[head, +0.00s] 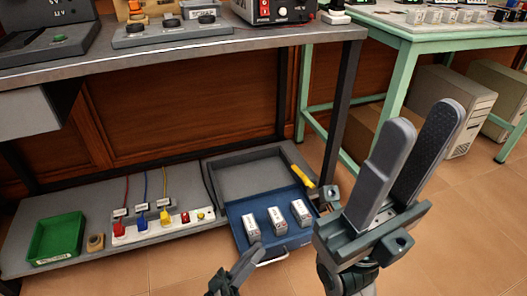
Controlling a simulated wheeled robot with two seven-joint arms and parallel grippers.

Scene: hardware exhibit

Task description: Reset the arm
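My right gripper (424,116) is large in the foreground at the right, raised with its fingers pointing up. Its two long grey fingers stand apart with a gap between them, and nothing shows in the gap. My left gripper (237,268) is at the bottom centre, low in the view and partly cut off by the lower edge. It is in front of the open blue case, and I cannot tell how far its fingers are apart.
The blue case (286,243) holds several small white-and-red boxes on the low shelf (75,205). A green bin (57,238) and a power strip (165,226) are left of it. A grey workbench (190,52) and green table (455,38) stand above. Tiled floor is clear at lower right.

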